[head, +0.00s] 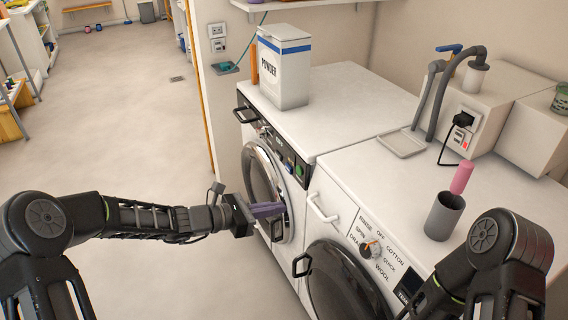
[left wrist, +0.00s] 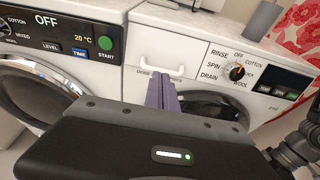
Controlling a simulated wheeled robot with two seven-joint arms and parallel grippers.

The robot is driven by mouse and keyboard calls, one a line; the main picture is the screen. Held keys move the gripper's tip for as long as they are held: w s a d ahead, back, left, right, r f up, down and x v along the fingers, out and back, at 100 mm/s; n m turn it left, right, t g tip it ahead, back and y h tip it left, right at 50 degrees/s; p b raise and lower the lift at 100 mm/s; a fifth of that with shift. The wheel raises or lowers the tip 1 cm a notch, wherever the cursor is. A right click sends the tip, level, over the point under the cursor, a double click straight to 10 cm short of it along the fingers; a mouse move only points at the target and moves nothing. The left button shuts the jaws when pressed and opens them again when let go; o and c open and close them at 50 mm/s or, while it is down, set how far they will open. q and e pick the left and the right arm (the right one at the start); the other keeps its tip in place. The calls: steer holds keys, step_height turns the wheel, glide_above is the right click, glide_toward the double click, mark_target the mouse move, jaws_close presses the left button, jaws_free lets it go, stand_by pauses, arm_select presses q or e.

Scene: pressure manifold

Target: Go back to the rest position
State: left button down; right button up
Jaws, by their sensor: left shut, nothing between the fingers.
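My left gripper (head: 268,210) reaches in from the left in the head view, in front of the left washing machine (head: 252,112). Its purple-grey fingers are shut with nothing between them. In the left wrist view the shut fingers (left wrist: 163,95) point toward the white drawer front of the right washing machine (left wrist: 182,50). My right arm shows at the lower right of the head view, but its gripper is out of the picture.
A powder box (head: 284,68) stands on the left machine. A grey cup (head: 444,216) with a pink item (head: 462,177), a tray (head: 402,143) and a grey hose (head: 440,85) are on the right machine. Open floor (head: 120,100) lies to the left.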

arm_select(q)
steer(key=s+a+f+m+g+y+p, duration=0.1)
steer(key=s+a+f+m+g+y, duration=0.2)
steer(key=s+f+m, duration=0.45)
steer(key=s+a+f+m+g+y+p, duration=0.15)
steer(key=s+f+m+y, duration=0.25)
steer(key=s+f, duration=0.65)
steer(key=s+d+f+m+g+p, duration=0.1)
steer(key=s+d+f+m, duration=0.1)
steer(key=s+m, duration=0.3)
steer(key=s+d+f+m+g+y+p, duration=0.1)
steer(key=s+d+f+m, duration=0.2)
steer(key=s+m, duration=0.3)
steer(key=s, duration=0.4)
steer(key=shift+s+f+g+y, duration=0.2)
steer(key=shift+f+g+y, duration=0.05)
steer(key=shift+g+y, duration=0.1)
steer(key=c, duration=2.2)
jaws_free()
